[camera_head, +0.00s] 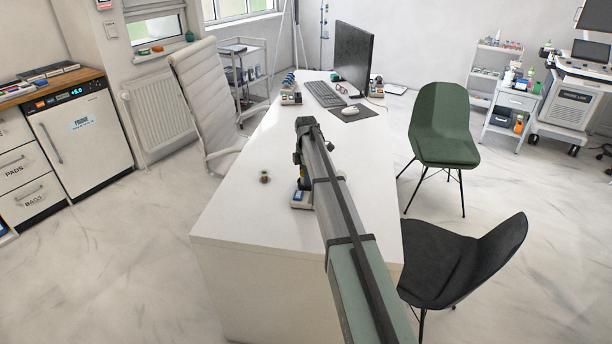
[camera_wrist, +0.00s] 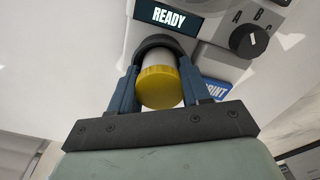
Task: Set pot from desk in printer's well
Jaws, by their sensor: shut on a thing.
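The pot (camera_wrist: 158,90), white with a ribbed yellow lid, is between the two blue fingers of my gripper (camera_wrist: 158,70) in the wrist view. The gripper is shut on it. The printer (camera_wrist: 215,25) is a pale grey housing with a READY display, an A-B-C knob and a blue PRINT label. A dark curved rim, seemingly its well, arches around the pot's far side. I cannot tell whether the pot rests on the well's floor. In the head view my gripper (camera_head: 303,182) is down at the printer (camera_head: 300,203) on the white desk; the pot is hidden there.
A small brownish object (camera_head: 264,177) stands on the desk (camera_head: 240,215) left of the printer. Farther back are a monitor (camera_head: 354,57), keyboard (camera_head: 325,94), mouse (camera_head: 350,110) and small items (camera_head: 290,92). The desk's near left is clear. Chairs (camera_head: 441,125) stand at the right.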

